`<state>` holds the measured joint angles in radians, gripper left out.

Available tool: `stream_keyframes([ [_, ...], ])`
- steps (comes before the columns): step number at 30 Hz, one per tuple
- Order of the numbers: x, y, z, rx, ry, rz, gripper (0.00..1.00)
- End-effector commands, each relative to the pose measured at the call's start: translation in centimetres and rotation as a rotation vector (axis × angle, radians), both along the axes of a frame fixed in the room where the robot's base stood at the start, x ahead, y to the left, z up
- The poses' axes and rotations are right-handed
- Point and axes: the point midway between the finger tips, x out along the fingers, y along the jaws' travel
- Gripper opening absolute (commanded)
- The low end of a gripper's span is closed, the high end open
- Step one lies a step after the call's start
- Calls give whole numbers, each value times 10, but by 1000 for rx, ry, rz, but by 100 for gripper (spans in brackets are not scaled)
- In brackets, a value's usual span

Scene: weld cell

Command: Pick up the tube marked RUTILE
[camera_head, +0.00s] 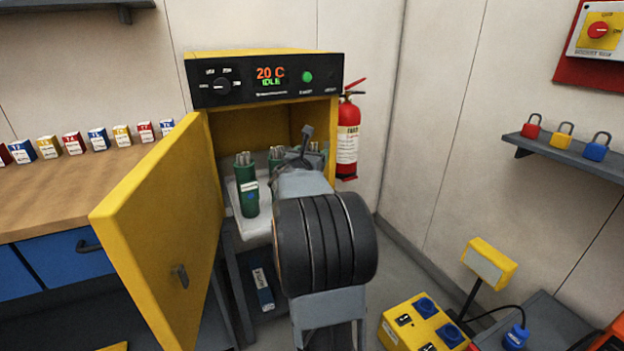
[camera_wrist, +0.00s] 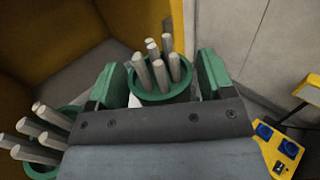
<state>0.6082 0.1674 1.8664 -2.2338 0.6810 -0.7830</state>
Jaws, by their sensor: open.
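Green tubes holding several grey rods stand in the open yellow oven. One green tube (camera_head: 249,199) at the front left has a white label with a blue mark; its writing is too small to read. Another tube (camera_head: 275,158) stands behind it, and rods of one more (camera_head: 314,147) show beside my gripper. In the wrist view my gripper (camera_wrist: 160,84) is open, its green-padded fingers on either side of a green tube (camera_wrist: 162,96), with gaps visible. Two other tubes (camera_wrist: 66,112) (camera_wrist: 40,170) stand to the left. No RUTILE marking is readable, and my wrist hides the lower part of the middle tube.
The yellow oven door (camera_head: 160,225) hangs open on the left; the control panel (camera_head: 265,80) reads 20 C, IDLE. A pale shelf (camera_head: 234,213) carries the tubes. A wooden bench (camera_head: 90,185) holds small boxes at left.

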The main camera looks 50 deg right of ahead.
Motion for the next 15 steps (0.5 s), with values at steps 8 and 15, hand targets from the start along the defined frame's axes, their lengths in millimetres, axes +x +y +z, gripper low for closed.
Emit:
stream_keyframes([
  [8,3,-6,0,0,0,0,75],
  [15,3,-6,0,0,0,0,58],
])
